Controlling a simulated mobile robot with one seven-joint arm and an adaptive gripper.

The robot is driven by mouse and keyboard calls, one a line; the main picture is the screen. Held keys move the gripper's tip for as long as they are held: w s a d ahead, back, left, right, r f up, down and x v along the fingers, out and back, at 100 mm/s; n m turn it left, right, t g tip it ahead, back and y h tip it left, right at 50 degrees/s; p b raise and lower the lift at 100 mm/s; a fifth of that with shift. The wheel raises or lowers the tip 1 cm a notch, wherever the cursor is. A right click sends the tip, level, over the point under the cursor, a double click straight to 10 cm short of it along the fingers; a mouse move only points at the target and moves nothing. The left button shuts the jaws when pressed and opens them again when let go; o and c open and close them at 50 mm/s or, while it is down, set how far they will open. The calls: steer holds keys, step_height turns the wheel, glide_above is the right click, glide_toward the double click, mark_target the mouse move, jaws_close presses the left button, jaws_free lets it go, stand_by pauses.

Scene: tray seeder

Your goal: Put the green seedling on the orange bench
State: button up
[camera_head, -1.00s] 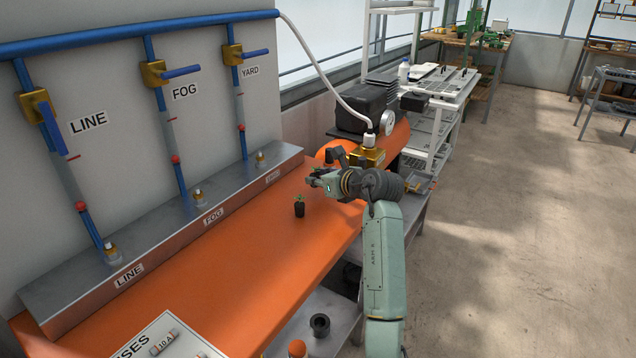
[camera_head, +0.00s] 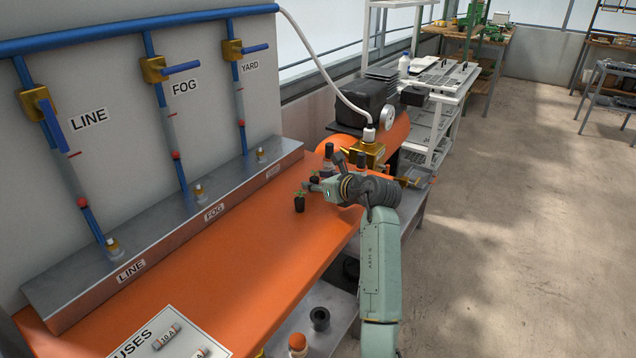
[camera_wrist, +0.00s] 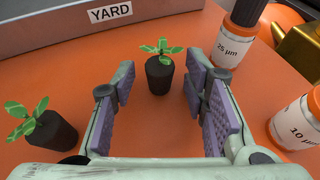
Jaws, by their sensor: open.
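The orange bench (camera_head: 215,270) runs under the labelled valve panel. Two green seedlings in black pots stand upright on the orange surface. In the wrist view one seedling (camera_wrist: 158,72) is ahead, between the lines of my open fingers, with a gap on both sides. The other seedling (camera_wrist: 42,130) is left of my left finger, outside the jaws; it shows in the head view (camera_head: 299,204) just left of my gripper. My gripper (camera_wrist: 160,104) is open and empty, low over the bench; in the head view the gripper (camera_head: 318,187) partly hides the first seedling.
A bottle marked 25 µm (camera_wrist: 236,40) stands right of the seedling ahead, and one marked 10 µm (camera_wrist: 298,122) is farther right. A brass fitting (camera_head: 368,155) is behind my gripper. The metal ledge (camera_head: 150,240) borders the bench's back. The bench's middle is clear.

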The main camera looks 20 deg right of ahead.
steer(key=shift+r, duration=0.15)
steer(key=shift+s+d+r, duration=0.1)
steer(key=shift+s+r, duration=0.05)
steer(key=b+v, duration=0.3)
steer(key=v, duration=0.8)
steer(key=shift+r, duration=0.1)
steer(key=shift+s+r, duration=0.15)
steer(key=shift+s, duration=0.1)
steer(key=shift+s, duration=0.1)
